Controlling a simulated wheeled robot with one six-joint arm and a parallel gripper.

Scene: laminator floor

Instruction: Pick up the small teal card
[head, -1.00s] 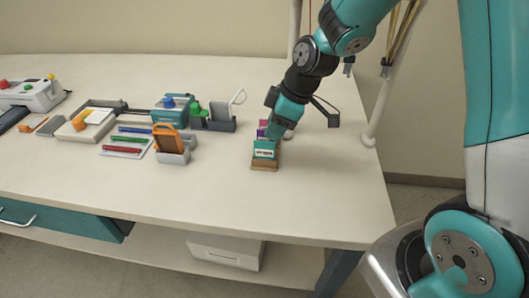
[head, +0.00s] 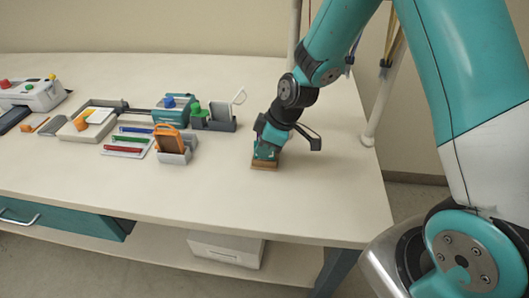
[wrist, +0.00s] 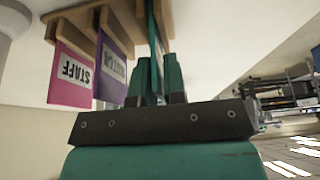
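The small teal card (wrist: 153,35) stands nearly edge-on in the wrist view, in a wooden stand (wrist: 85,14). My gripper (wrist: 160,80) has one finger on each side of it; the fingers stand apart and look open, with the card between them. In the head view my gripper (head: 265,152) points down over the wooden stand (head: 264,167) and hides the card. A pink card marked STAFF (wrist: 71,76) and a purple card (wrist: 112,72) stand beside it in the wrist view.
Left of my gripper are an orange item in a grey holder (head: 172,148), a pen tray (head: 126,145), a blue-topped teal device (head: 174,108) and a grey holder (head: 222,121). The table (head: 325,205) is clear to the right and in front.

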